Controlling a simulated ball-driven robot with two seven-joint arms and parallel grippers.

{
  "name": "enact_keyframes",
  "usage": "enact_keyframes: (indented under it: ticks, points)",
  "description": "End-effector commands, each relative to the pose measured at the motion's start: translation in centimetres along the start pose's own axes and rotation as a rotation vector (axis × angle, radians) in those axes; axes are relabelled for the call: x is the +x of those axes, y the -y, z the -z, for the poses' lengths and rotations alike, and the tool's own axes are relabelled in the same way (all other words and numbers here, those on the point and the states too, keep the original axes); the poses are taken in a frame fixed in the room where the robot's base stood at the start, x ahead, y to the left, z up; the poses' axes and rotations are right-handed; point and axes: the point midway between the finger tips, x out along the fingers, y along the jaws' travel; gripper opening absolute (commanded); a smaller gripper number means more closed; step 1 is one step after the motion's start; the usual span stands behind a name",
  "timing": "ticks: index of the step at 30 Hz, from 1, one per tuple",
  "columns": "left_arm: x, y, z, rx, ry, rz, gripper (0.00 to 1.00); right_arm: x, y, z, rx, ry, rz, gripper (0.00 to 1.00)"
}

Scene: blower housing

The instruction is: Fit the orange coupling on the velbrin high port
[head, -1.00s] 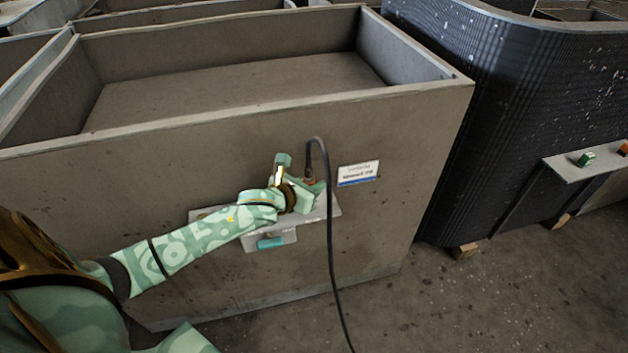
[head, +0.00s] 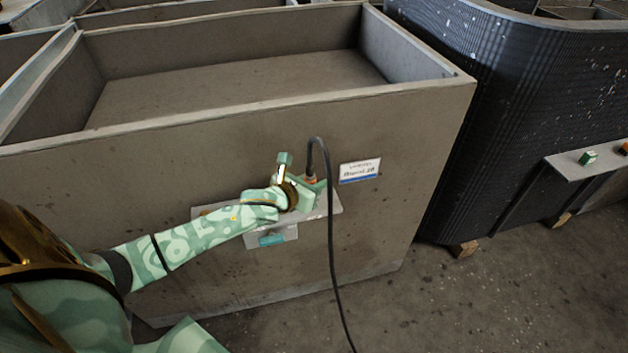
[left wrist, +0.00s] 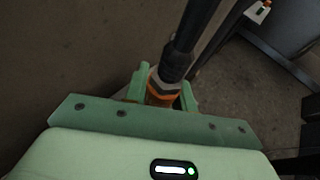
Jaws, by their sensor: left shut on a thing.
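My left gripper (head: 312,186) is shut on the orange coupling (head: 310,178) at the end of a black hose, in front of the grey housing wall. In the left wrist view, the orange coupling (left wrist: 160,90) sits between the two green fingers (left wrist: 162,94), with a grey collar and the black hose above it. The coupling is above or at a small grey shelf (head: 332,207) on the wall. I cannot tell whether it touches a port; the gripper hides what lies below it. The velbrin high port cannot be made out. My right gripper is not in view.
A white and blue label (head: 360,171) is on the wall right of the hose; its text is too blurred to read. A teal part (head: 271,240) sits below the shelf. The black hose (head: 333,262) hangs down to the floor. A dark ribbed housing (head: 480,120) stands at the right.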

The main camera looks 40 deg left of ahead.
Motion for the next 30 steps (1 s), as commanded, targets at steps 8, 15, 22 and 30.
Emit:
enact_keyframes:
  ticks: [8, 15, 22, 30]
  points:
    - [0.3, 0.0, 0.7, -0.001, 0.000, 0.001, 0.00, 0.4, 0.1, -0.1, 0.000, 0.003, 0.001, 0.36]
    - [0.5, 0.0, 1.2, -0.001, 0.000, 0.000, 0.00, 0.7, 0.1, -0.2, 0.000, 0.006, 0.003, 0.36]
    - [0.8, 0.0, 1.8, 0.000, 0.000, 0.000, 0.00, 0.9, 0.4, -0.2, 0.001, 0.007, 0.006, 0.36]
    - [0.8, 0.0, 1.9, 0.000, 0.001, 0.000, 0.52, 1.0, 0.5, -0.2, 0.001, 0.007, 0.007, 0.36]
